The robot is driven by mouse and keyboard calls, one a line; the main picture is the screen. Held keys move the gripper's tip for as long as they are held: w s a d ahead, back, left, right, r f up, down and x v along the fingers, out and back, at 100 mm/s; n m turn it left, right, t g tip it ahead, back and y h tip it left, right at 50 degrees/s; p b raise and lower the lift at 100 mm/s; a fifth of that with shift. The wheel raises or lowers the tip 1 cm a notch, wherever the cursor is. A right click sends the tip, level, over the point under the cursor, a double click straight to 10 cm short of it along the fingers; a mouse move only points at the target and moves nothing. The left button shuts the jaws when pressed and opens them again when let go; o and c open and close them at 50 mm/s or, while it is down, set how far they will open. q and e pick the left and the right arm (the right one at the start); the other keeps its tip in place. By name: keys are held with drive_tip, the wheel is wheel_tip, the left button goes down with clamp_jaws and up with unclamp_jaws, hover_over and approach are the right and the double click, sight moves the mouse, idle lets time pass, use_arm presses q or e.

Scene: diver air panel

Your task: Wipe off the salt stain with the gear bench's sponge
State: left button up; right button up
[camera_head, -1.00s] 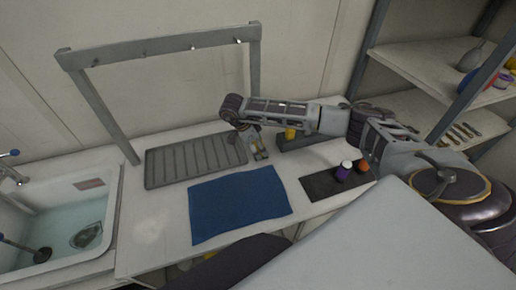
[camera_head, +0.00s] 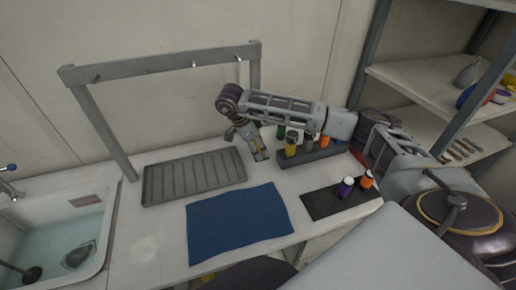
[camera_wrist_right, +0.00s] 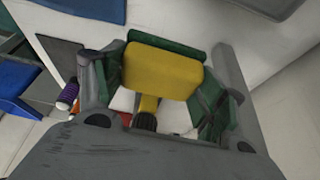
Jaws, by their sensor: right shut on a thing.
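A yellow sponge (camera_wrist_right: 165,68) shows as a block between the green-padded fingers of my right gripper in the right wrist view. My right gripper (camera_head: 261,153) is shut on it, pointing down, between the ribbed tray and the bottle rack in the head view. The sponge is hard to make out in the head view, and its height above the bench is unclear. A faint pale salt stain (camera_head: 145,250) marks the white bench top (camera_head: 165,222), left of the blue mat. My left gripper is not in view.
A blue mat (camera_head: 238,222) lies between the gripper and the stain. A ribbed grey tray (camera_head: 194,177) stands under a metal frame (camera_head: 160,65). A rack (camera_head: 312,157) of bottles and a dark mat (camera_head: 325,204) with two bottles are right. A sink (camera_head: 60,240) is left.

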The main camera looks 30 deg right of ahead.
drive_tip(key=o, duration=0.4)
drive_tip(key=c, duration=0.3)
